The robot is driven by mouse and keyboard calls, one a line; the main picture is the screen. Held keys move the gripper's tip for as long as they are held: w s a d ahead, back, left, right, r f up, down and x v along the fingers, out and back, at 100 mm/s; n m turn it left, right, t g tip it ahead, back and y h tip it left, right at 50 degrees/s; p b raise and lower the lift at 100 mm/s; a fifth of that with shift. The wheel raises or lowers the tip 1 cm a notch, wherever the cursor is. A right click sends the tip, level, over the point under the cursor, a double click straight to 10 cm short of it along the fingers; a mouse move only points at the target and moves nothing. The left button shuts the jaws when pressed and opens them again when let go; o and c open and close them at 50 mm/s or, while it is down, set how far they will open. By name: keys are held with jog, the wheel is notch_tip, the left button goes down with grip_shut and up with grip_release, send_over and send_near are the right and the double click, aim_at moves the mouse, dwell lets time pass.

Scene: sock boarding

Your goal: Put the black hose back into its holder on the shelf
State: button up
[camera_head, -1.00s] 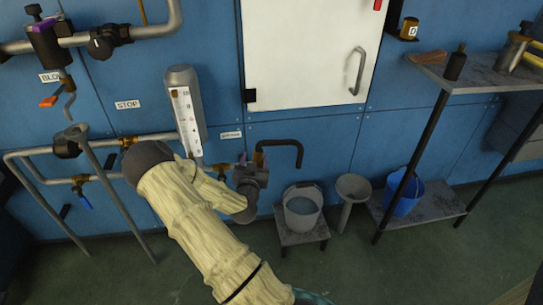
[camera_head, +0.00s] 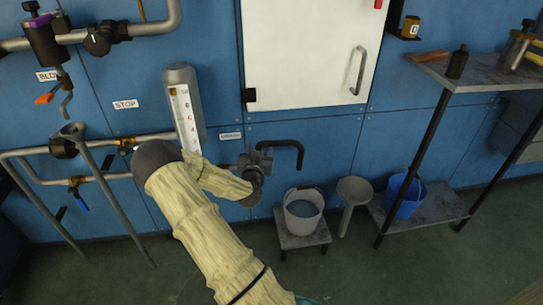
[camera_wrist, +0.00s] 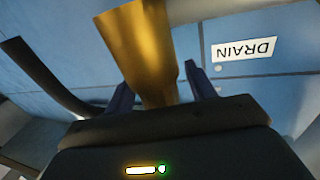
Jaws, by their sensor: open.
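The black hose (camera_head: 285,146) is a dark bent tube at the lower wall, beside the DRAIN label. It also shows as a dark curved tube in the wrist view (camera_wrist: 45,75), left of the jaws. My gripper (camera_wrist: 160,88) is open, with a brass fitting (camera_wrist: 145,50) between its two blue fingers. I cannot tell whether the fingers touch the fitting. In the head view my sleeved arm reaches to this spot and partly hides it. The shelf (camera_head: 480,75) stands at the right. I cannot make out which item on it is the hose holder.
A black bottle (camera_head: 457,62) and a metal canister (camera_head: 516,47) stand on the shelf. A grey bucket (camera_head: 303,212) on a low stand, a grey funnel (camera_head: 352,191) and a blue bucket (camera_head: 404,196) stand below. Pipes and valves line the left wall. The front floor is clear.

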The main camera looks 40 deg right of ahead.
dwell(0.3)
grip_shut()
jog(key=shift+r, duration=0.1)
jog(key=shift+r+p, duration=0.4)
jog(key=shift+r, duration=0.15)
notch_tip(320, 180, up, 2)
jog(key=shift+r+p, duration=0.2)
jog(key=shift+p, duration=0.55)
jog(key=p+v, duration=0.5)
jog(key=v, duration=1.3)
